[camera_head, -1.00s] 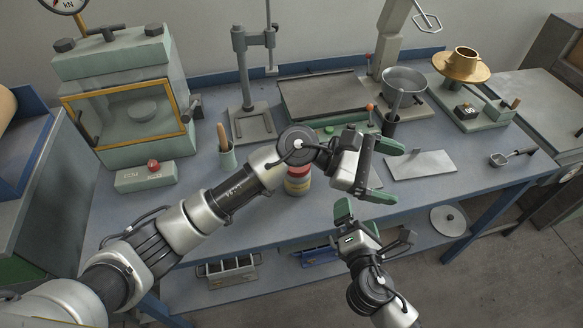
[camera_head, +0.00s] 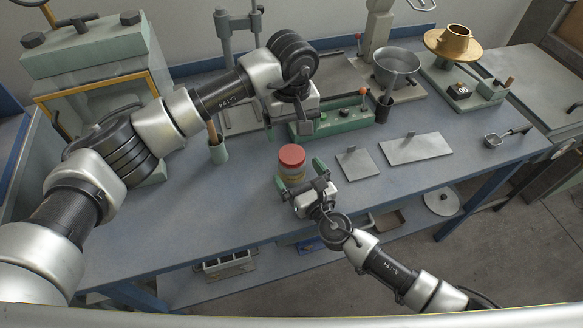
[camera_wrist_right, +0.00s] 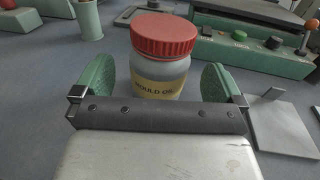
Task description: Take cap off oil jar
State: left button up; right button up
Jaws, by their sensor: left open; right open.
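The oil jar (camera_head: 292,174) stands upright near the bench's front edge, with its red cap (camera_head: 291,155) on. In the right wrist view the jar (camera_wrist_right: 158,78) shows a yellow "MOULD OIL" label under the ribbed red cap (camera_wrist_right: 164,36). My right gripper (camera_head: 299,176) is open at the front of the jar. Its green fingers stand on either side of the jar's body, with a visible gap on each side. My left gripper (camera_head: 290,122) is open and empty, raised behind the jar and clear of the cap. Its fingers are partly hidden.
A green control box (camera_head: 335,120) with an orange-knobbed lever stands behind the jar. Two flat metal plates (camera_head: 415,148) lie to the right. A dark cup (camera_head: 383,108) stands behind the plates. Bench front left is clear.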

aim_at(292, 154)
jog(key=shift+x, duration=1.8)
jog(key=c, duration=1.6)
pick_arm(q)
jog(key=shift+m, duration=0.3)
pick_arm(e)
jog(key=shift+c, duration=0.9)
pick_arm(q)
jog(key=m, duration=0.4)
jog(key=shift+r, duration=0.2)
jog(key=m, duration=0.4)
jog(key=shift+f, duration=0.45)
notch_tip(292, 154, down, 7)
